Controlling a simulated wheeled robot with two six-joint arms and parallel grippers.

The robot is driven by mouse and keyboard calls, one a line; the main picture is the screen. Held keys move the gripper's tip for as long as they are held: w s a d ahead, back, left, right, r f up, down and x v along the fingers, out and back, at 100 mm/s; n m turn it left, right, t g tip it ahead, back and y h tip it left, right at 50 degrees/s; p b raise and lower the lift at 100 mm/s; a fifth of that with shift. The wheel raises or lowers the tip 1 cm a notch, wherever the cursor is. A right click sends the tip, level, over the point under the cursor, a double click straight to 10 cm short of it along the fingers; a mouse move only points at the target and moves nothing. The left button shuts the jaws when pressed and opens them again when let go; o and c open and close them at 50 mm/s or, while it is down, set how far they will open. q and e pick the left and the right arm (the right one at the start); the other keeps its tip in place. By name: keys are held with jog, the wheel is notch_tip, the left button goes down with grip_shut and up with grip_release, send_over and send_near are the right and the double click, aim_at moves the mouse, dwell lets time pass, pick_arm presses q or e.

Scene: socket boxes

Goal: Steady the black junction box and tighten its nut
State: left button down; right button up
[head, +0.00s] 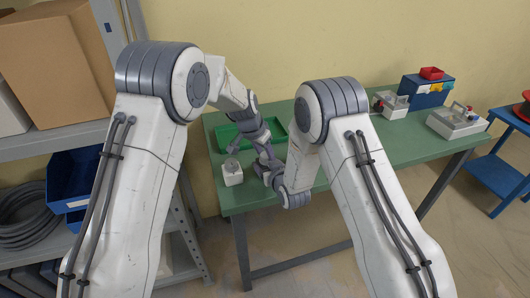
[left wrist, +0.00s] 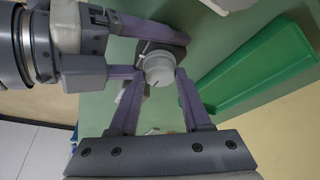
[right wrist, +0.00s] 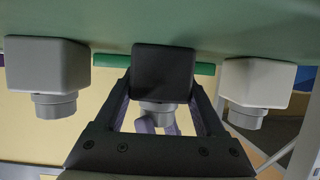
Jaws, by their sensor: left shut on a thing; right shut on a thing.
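The black junction box (right wrist: 163,68) is on the green table, between the fingers of my right gripper (right wrist: 160,85), which is shut on its sides. Its pale grey round nut (left wrist: 158,67) is on the box's top face. My left gripper (left wrist: 160,76) is shut on the nut, one finger on each side. Both grippers meet over the table in the head view, where the arms largely hide the black box. The dark box body also shows behind the nut in the left wrist view (left wrist: 178,48).
A white box (right wrist: 262,80) and a grey box (right wrist: 48,65), each with a round nut, flank the black box. A green tray (left wrist: 250,70) lies close by. Grey fixtures (head: 458,122) and a blue bin (head: 428,93) stand at the table's right. Shelving (head: 60,140) is at left.

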pick_arm(q)
jog(key=shift+a+m, duration=0.1)
jog(key=shift+m, duration=0.5)
jog(key=shift+m+g, duration=0.3)
jog(key=shift+c, duration=1.7)
grip_release()
jog(key=v, duration=1.2)
jog(key=shift+a, duration=0.2)
jog(key=shift+f, duration=0.1)
